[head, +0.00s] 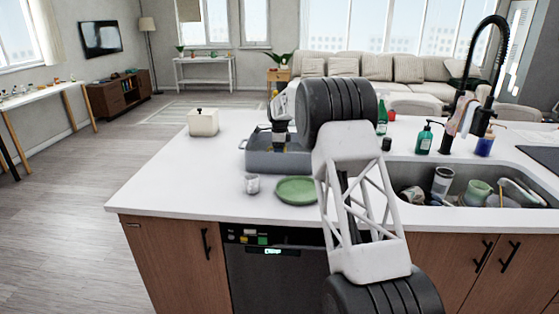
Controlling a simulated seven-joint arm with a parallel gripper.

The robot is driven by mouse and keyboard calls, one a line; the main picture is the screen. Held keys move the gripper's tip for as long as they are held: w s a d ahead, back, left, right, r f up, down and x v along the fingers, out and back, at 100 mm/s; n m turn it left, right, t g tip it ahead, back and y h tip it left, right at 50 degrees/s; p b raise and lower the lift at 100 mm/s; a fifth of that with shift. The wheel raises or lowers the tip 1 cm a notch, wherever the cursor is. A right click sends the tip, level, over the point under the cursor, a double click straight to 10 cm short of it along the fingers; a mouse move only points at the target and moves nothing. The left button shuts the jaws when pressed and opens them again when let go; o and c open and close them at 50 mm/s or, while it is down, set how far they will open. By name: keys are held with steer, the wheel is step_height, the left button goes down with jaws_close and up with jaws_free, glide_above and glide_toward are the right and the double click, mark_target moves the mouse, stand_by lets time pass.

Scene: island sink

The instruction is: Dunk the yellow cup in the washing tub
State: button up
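A grey rectangular tub (262,160) stands on the white island counter, left of my arm. My gripper (281,138) appears as a dark shape above and partly inside the tub. It is small, and my large arm link hides part of it. A small yellowish patch (293,146) shows beside it at the tub; I cannot tell whether this is the yellow cup. No yellow cup shows clearly elsewhere. Whether the fingers are open or shut is not visible.
A cream lidded box (203,122) is at the left. The sink (412,179) at the right holds several dishes below a black faucet (470,62).

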step_height(320, 180, up, 10)
stand_by(1.5)
steer(key=shift+r, duration=0.15)
stand_by(0.4)
